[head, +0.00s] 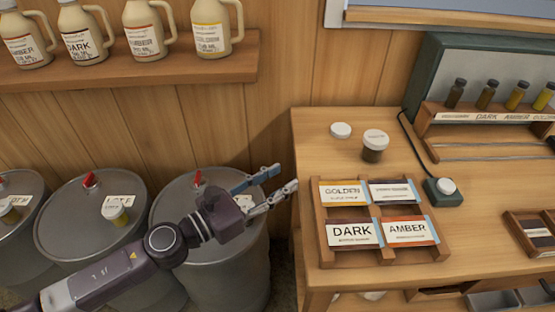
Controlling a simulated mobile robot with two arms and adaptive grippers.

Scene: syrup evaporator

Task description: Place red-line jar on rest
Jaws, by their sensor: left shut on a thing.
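My left gripper (281,178) is above the right-hand drum, just left of the wooden table. Its fingers are apart, one looking blue and one grey, and what they hold cannot be made out. A white-lidded jar (375,146) with dark contents stands on the table, right of a white round lid-like piece (340,130). Small jars with yellow contents sit on the middle drum (115,213) and the left drum (9,213). No red line can be made out on any jar, and no rest is clearly identifiable. My right gripper is out of view.
The table (470,200) holds a wooden rack (335,262) of grade cards, a button box (443,190) and a sample rack (425,125) with several small bottles. Several jugs stand on a wall shelf (130,70). Metal drums (80,245) line the left side.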

